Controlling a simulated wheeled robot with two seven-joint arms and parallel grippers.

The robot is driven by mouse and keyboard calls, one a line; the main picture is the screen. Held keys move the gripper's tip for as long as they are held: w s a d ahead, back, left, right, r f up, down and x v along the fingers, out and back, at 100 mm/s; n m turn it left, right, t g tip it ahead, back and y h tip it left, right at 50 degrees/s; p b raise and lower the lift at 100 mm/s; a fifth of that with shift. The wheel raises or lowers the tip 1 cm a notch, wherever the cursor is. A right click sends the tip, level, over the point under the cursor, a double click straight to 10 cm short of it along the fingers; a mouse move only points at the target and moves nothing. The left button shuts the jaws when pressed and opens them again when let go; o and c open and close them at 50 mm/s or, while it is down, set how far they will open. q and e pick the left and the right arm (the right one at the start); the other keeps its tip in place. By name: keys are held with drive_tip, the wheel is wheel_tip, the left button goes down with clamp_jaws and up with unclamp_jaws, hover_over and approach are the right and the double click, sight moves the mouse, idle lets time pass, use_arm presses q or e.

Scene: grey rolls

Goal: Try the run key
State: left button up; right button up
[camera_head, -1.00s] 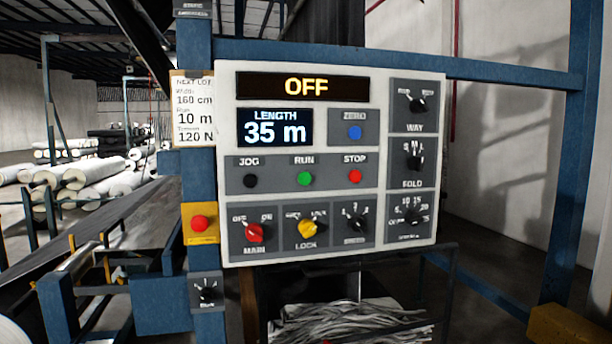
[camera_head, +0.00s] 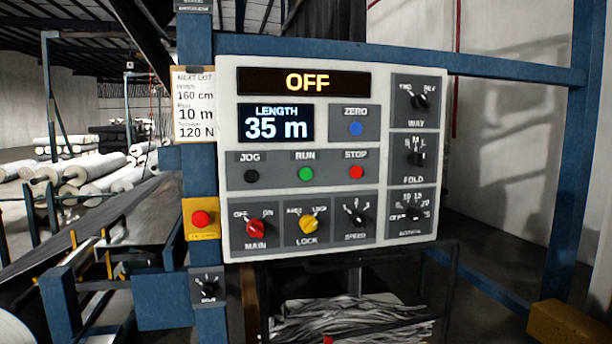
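The green RUN key (camera_head: 306,174) sits in the middle row of the white control panel (camera_head: 228,140), between the black JOG key (camera_head: 251,177) and the red STOP key (camera_head: 356,172). The top display (camera_head: 306,82) reads OFF. The LENGTH display (camera_head: 276,124) reads 35 m. The red MAIN knob (camera_head: 256,228) points up-left towards OFF. The yellow LOCK knob (camera_head: 309,223) has its pointer turned to one side; which side is hard to tell. Neither of my grippers is in view.
A blue ZERO key (camera_head: 356,128), a SPEED knob (camera_head: 356,217), and WAY, FOLD and lower right knobs share the panel. A red button on a yellow plate (camera_head: 202,219) is on the blue post. A NEXT LOT note (camera_head: 194,105) hangs left. Scrap strips (camera_head: 345,320) lie below.

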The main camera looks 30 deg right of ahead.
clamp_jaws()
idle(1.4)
